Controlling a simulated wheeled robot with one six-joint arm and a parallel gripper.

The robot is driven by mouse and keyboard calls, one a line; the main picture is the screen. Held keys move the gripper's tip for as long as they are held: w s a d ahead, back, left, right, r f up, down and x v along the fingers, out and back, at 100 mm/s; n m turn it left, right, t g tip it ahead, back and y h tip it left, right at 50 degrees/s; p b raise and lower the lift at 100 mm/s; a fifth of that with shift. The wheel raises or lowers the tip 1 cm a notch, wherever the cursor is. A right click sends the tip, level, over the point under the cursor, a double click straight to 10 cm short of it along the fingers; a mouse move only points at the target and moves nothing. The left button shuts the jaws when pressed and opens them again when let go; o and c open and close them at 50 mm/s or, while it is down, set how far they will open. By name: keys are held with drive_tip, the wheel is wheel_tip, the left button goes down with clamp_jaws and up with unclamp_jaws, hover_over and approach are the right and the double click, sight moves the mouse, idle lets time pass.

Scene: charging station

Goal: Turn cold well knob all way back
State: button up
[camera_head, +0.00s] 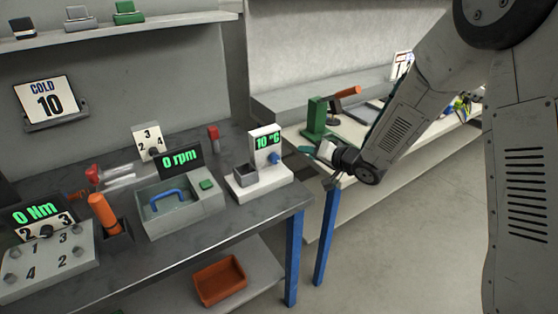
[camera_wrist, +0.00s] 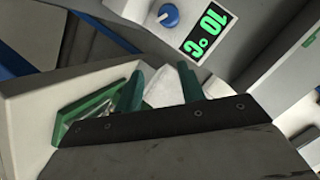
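The cold well (camera_head: 262,183) is a white unit near the right end of the dark bench, with a small grey well in front. Its upright panel has a green display (camera_head: 267,140) reading 10 °C and a blue knob (camera_head: 275,158) on its lower right. In the wrist view the knob (camera_wrist: 169,15) is at the top edge beside the display (camera_wrist: 206,32). My gripper (camera_head: 308,150) is to the right of the knob, apart from it. Its green fingers (camera_wrist: 159,85) stand apart with a pale surface visible between them; nothing appears gripped.
A sign reading COLD 10 (camera_head: 47,101) stands at the back left. A grey box with a blue handle (camera_head: 168,196) and a 0 rpm display is left of the well. A green stand (camera_head: 317,117) is on the white bench behind my gripper.

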sight(278, 159)
drive_tip(key=a+f+y, duration=0.1)
drive_tip(key=s+a+f+g+y, duration=0.1)
drive_tip(key=a+f, duration=0.1)
drive_tip(key=shift+s+a+f+y, duration=0.1)
drive_tip(key=shift+a+f+y, duration=0.05)
drive_tip(key=shift+a+y, duration=0.15)
drive_tip(key=shift+a, duration=0.3)
drive_tip(key=x, duration=0.7)
drive_tip(key=shift+w, duration=0.2)
drive_tip(key=c, duration=0.7)
